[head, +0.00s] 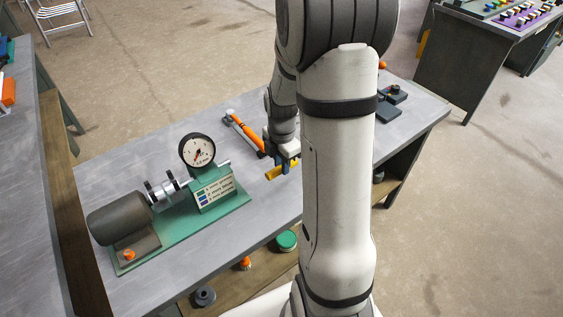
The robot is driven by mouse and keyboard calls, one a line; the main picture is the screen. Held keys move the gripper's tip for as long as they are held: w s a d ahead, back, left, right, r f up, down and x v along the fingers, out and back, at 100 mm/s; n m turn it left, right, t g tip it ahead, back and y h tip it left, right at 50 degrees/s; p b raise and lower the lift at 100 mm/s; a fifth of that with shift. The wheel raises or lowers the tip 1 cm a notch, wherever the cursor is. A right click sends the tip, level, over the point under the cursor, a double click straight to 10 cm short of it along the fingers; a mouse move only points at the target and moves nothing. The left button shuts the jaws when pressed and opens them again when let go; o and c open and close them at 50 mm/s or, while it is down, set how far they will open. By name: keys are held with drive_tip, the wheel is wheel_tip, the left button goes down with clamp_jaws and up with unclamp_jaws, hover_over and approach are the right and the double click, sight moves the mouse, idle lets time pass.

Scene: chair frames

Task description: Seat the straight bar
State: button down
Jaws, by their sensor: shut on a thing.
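My gripper (285,165) reaches down over the grey workbench (250,255), just right of the dial device. It is shut on a yellow bar (273,173), whose left end sticks out past the dark blue fingers. The rest of the bar is hidden by the fingers and my arm. I cannot tell whether the bar touches the bench top. The green-based device (227,207) carries a round dial gauge (197,152), a silver shaft with couplings (165,188) and a dark motor-like cylinder (120,213).
An orange-handled tool (242,128) lies behind my gripper. Dark fixtures (390,105) stand at the bench's right end. A green round lid (287,240) is on the lower shelf. My arm hides the middle right of the bench. Another bench (22,180) stands left.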

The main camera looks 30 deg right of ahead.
wheel_tip(320, 180, up, 9)
drive_tip(key=p, duration=0.6)
idle(0.3)
